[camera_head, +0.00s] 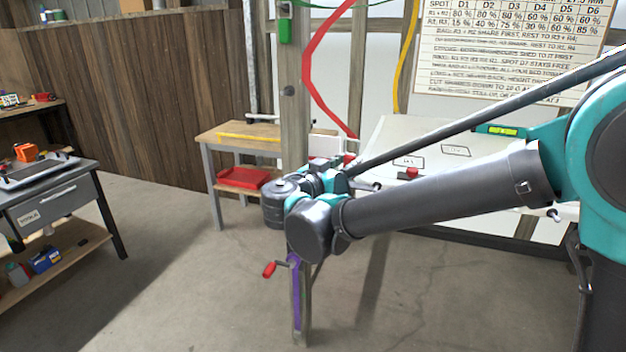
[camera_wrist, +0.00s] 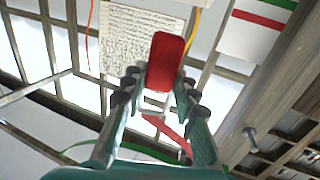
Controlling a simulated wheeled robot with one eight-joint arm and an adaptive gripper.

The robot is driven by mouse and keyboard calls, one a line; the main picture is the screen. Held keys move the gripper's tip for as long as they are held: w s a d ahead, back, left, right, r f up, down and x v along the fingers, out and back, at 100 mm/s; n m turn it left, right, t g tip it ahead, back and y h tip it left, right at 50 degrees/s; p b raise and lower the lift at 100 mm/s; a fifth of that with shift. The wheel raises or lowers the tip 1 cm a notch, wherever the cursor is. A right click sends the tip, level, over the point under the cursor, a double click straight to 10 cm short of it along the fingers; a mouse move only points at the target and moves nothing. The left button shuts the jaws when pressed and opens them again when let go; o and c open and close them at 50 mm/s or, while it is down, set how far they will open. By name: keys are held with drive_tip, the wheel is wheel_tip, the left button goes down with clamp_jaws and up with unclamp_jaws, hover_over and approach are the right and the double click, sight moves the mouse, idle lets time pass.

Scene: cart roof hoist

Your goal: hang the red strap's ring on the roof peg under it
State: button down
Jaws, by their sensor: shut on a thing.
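The red strap (camera_head: 308,62) hangs from above, bends, and runs down to my gripper (camera_head: 335,165), which is partly hidden by my arm. In the wrist view my gripper (camera_wrist: 160,82) is closed about a red block-shaped piece (camera_wrist: 166,58) that stands out past the fingertips. A length of red strap (camera_wrist: 175,133) shows below it, beside a small pale metal part (camera_wrist: 153,117); I cannot tell for certain whether that is the ring. A red-topped peg (camera_head: 412,173) stands on the white labelled roof panel (camera_head: 385,132), to the right of my gripper and apart from it.
A wooden post (camera_head: 295,110) rises close to my gripper on the left. A yellow strap (camera_head: 405,55) hangs behind the panel. A green level (camera_head: 500,130) lies on the panel. A low table (camera_head: 252,130) stands behind the post, and a grey workbench (camera_head: 60,195) at left. Floor between is clear.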

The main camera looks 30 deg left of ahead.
drive_tip(key=s+a+f+n+y, duration=0.2)
drive_tip(key=a+f+n+y, duration=0.1)
drive_tip(key=a+f+y, duration=0.2)
drive_tip(key=a, duration=0.2)
drive_tip(key=shift+s+a, duration=0.4)
drive_tip(key=shift+w+d+f, duration=5.55)
drive_tip(key=shift+w+f, duration=1.45)
drive_tip(key=shift+f, duration=0.7)
drive_tip(key=f+x, duration=0.2)
drive_tip(key=x, duration=0.8)
drive_tip(key=shift+w+f, duration=0.2)
drive_tip(key=shift+a, duration=0.1)
